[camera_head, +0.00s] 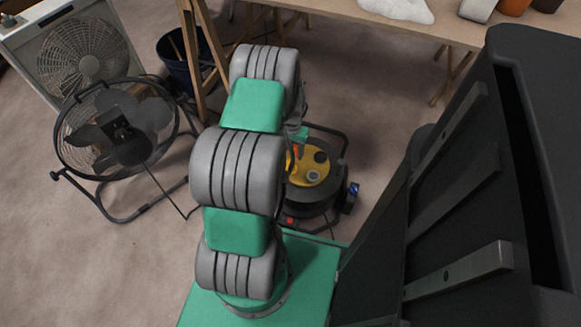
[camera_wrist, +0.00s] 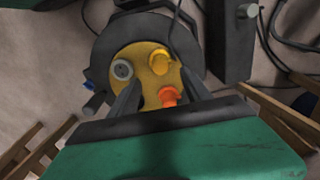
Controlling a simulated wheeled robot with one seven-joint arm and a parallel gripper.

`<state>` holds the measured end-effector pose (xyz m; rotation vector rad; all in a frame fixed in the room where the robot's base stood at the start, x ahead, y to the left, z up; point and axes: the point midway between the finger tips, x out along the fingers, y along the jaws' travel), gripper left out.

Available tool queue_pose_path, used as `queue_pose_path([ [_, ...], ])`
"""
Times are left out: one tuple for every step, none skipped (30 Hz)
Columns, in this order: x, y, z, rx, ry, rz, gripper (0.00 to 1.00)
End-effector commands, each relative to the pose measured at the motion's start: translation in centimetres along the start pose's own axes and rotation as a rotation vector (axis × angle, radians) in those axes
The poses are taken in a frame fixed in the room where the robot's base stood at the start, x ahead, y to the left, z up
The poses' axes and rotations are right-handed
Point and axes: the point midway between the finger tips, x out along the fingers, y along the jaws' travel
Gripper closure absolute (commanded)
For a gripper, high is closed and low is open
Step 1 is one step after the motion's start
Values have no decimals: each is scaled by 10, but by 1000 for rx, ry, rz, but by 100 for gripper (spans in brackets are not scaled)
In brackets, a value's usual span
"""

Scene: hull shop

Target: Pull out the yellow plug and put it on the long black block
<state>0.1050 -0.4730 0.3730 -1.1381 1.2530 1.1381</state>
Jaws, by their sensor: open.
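The yellow plug (camera_wrist: 161,59) sits in the yellow face (camera_wrist: 143,53) of a dark cable reel in the wrist view. An orange plug (camera_wrist: 169,96) is below it, and a grey round socket or plug (camera_wrist: 123,70) is to its left. My gripper (camera_wrist: 159,77) is open and empty, its two dark fingers spread on either side of the orange plug and pointing toward the yellow one. A long black block (camera_wrist: 231,45) lies to the right of the reel.
Cables lie on the floor at the wrist view's upper right. In the head view, a floor fan (camera_head: 118,130) and a box fan (camera_head: 78,50) stand left, with a dark bucket (camera_head: 180,62) near them. A wooden table (camera_head: 335,8) is at the back.

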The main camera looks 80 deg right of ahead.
Motion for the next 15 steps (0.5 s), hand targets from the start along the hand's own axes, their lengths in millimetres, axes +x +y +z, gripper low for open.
queue_pose_path([
  [-1,0,0,-1,0,0,44],
  [-1,0,0,-1,0,0,44],
  [-1,0,0,-1,0,0,44],
  [-1,0,0,-1,0,0,44],
  [0,0,0,-2,0,0,44],
  [0,-1,0,-2,0,0,44],
  [2,-1,0,-2,0,0,44],
  [3,-1,0,-2,0,0,44],
  [6,-1,0,-2,-1,0,44],
  [8,-1,0,-2,-1,0,44],
  [11,-1,1,-2,-1,0,44],
  [16,-1,1,-2,-1,0,44],
  [20,-1,1,-2,-1,0,44],
  [24,-1,1,-3,-1,0,44],
  [30,-1,1,-3,-1,0,44],
])
